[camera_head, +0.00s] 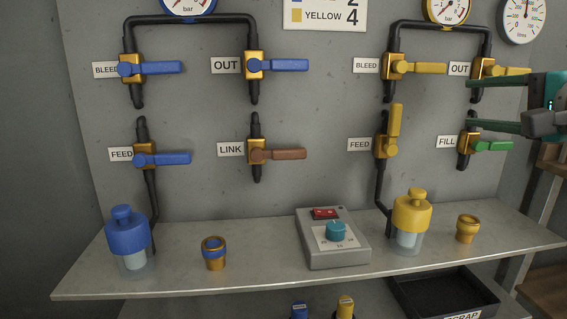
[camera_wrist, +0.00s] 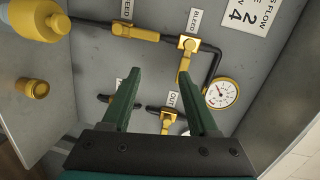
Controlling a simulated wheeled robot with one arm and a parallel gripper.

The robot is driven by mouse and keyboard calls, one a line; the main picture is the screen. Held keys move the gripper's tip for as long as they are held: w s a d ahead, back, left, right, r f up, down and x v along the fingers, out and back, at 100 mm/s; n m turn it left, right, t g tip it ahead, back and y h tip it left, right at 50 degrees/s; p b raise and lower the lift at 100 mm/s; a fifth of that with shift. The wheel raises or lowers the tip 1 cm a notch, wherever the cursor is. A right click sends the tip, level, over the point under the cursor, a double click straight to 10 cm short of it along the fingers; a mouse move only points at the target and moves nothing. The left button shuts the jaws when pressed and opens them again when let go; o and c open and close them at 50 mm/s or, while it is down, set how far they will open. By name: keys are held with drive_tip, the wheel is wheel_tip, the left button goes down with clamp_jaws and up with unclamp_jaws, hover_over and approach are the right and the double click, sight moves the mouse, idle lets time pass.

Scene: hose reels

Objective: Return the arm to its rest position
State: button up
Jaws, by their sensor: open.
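My gripper (camera_head: 468,103) is at the right edge of the head view, with its two green fingers apart and nothing between them. It overlaps the area between the yellow OUT valve (camera_head: 484,69) and the FILL valve (camera_head: 468,145) with its green handle; I cannot tell if it touches either. In the wrist view the fingers (camera_wrist: 159,73) are spread and empty, pointing toward the wall panel. The yellow BLEED valve (camera_wrist: 187,45) and the OUT valve (camera_wrist: 167,120) show beyond them. The rest of my arm lies mostly outside the head view.
The metal shelf (camera_head: 170,280) below carries a blue-capped bottle (camera_head: 127,232), a yellow-capped bottle (camera_head: 411,212), brass fittings and a grey control box (camera_head: 336,250). A black scrap tray (camera_head: 480,288) sits lower right. Pipes and gauges project from the wall.

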drive_tip(key=a+f+n+g+y, duration=0.2)
drive_tip(key=a+f+n+g, duration=0.7)
drive_tip(key=a+f, duration=1.2)
drive_tip(key=s+d+f+n+g+h, duration=0.1)
drive_tip(key=s+f+n+g+h, duration=0.3)
drive_tip(key=s+f, duration=1.7)
wheel_tip(320, 180, down, 2)
drive_tip(key=n+g, duration=0.2)
drive_tip(key=g, duration=0.3)
drive_tip(key=shift+s+d, duration=0.2)
drive_tip(key=shift+s, duration=0.15)
drive_tip(key=shift+w, duration=0.1)
